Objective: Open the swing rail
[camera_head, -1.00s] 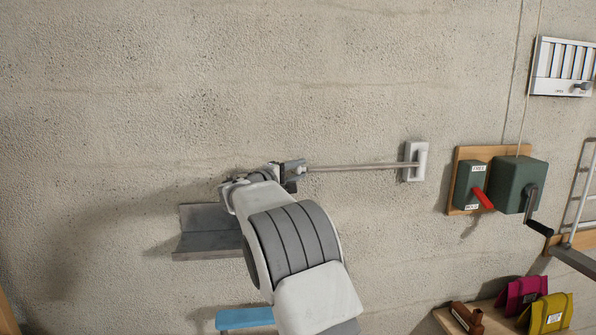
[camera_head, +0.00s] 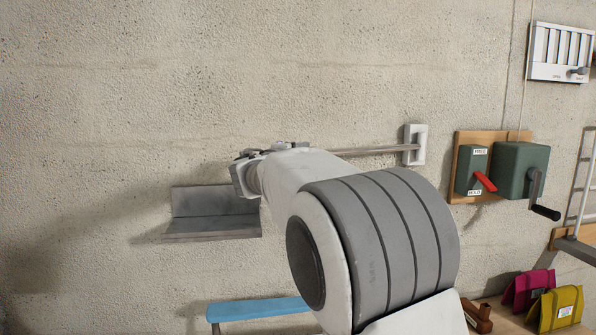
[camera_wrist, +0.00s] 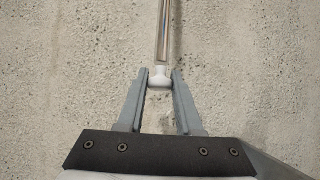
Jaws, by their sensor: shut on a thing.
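The swing rail (camera_head: 378,150) is a thin metal bar. It runs roughly level from a white wall bracket (camera_head: 414,145) on the right to behind my arm. In the wrist view the rail (camera_wrist: 163,35) comes down from the top and ends in a white rounded tip (camera_wrist: 159,79). My gripper (camera_wrist: 160,78) is shut on that tip, one grey finger on each side. In the head view my arm and wrist hide the fingers and the held end. The rail's angle to the wall is hard to judge.
A grey ledge (camera_head: 213,226) is on the wall left of my wrist, with a blue bar (camera_head: 257,309) below. Right of the bracket are a red-levered box (camera_head: 474,171) and a green crank box (camera_head: 521,170). Pink (camera_head: 529,291) and yellow (camera_head: 556,310) bags sit lower right.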

